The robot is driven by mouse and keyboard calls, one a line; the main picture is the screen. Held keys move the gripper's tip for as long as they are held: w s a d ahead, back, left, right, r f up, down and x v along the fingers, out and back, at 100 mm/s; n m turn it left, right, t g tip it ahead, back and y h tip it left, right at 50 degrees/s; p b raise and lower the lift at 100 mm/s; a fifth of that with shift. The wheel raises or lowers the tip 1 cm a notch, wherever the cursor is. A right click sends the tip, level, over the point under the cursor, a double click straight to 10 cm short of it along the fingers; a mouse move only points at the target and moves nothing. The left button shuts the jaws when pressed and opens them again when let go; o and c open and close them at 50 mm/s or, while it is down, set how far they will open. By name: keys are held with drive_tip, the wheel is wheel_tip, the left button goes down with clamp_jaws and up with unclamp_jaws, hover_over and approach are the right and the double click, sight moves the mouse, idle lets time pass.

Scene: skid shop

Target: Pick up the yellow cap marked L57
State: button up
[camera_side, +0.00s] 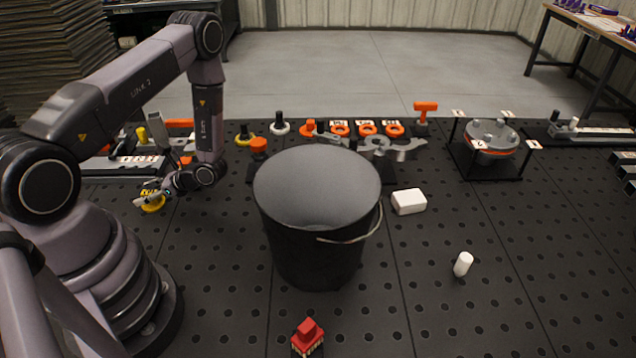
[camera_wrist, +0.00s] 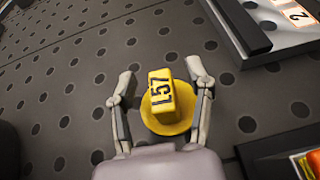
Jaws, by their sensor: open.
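The yellow cap marked L57 (camera_wrist: 161,97) is in the middle of the wrist view, with a raised yellow block bearing the black letters on a round yellow flange. My gripper (camera_wrist: 159,80) is open, with one finger on each side of the cap. A gap shows between each finger and the raised block. In the side view, the yellow cap (camera_side: 153,201) is at the left, close to my arm's base, and my gripper (camera_side: 148,196) is at it. The gripper partly hides the cap there, and I cannot tell whether they touch.
A large black bucket (camera_side: 318,225) stands right of my gripper. A white block (camera_side: 408,201), a white cylinder (camera_side: 463,264) and a red-topped brush (camera_side: 308,338) lie on the perforated black table. Fixtures and orange parts line the back. In the wrist view, a dark tray edge (camera_wrist: 238,30) is at upper right.

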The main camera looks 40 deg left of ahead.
clamp_jaws()
idle(0.3)
drive_tip(key=shift+r, duration=0.1)
